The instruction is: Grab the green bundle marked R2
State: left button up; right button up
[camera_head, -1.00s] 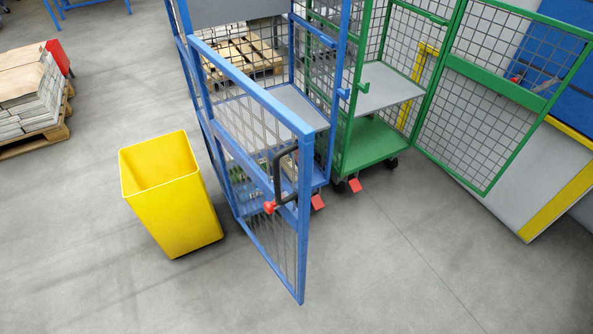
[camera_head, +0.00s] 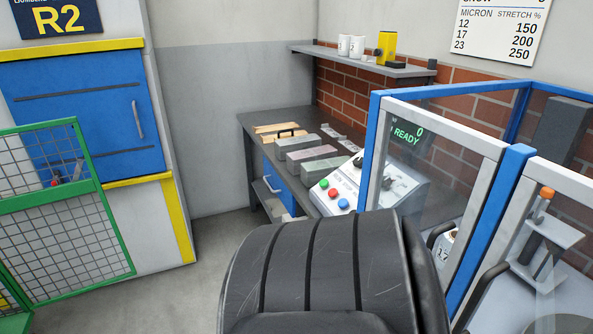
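No bundle with a readable R2 mark shows. Several long block-shaped bundles lie on a dark workbench (camera_head: 262,119) against the brick wall. The far one (camera_head: 292,138) is grey-green, the middle one (camera_head: 308,153) is pinkish, and the near one (camera_head: 321,172) is dull green. Any marks on them are too small to read. A dark blue sign reading R2 (camera_head: 60,19) hangs above a blue shutter (camera_head: 85,112) at the left. Neither of my grippers is in view.
A large black ribbed curved shape (camera_head: 320,275) fills the lower middle. A button console (camera_head: 350,190) with a READY screen stands beside a blue-framed clear guard (camera_head: 500,215) at the right. A green mesh door (camera_head: 75,235) stands at the left. Bare floor (camera_head: 205,255) shows between.

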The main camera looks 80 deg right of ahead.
aim_at(311, 172)
jog(key=l+z, duration=0.1)
jog(key=z, duration=3.45)
jog(key=i+j+z, duration=0.3)
jog(key=j+z, duration=0.3)
jog(key=j, duration=0.2)
jog(key=i+j+z, duration=0.15)
jog(key=j+z, duration=0.15)
jog(key=j, duration=0.15)
jog(key=j+z, duration=0.3)
jog(key=j, duration=0.15)
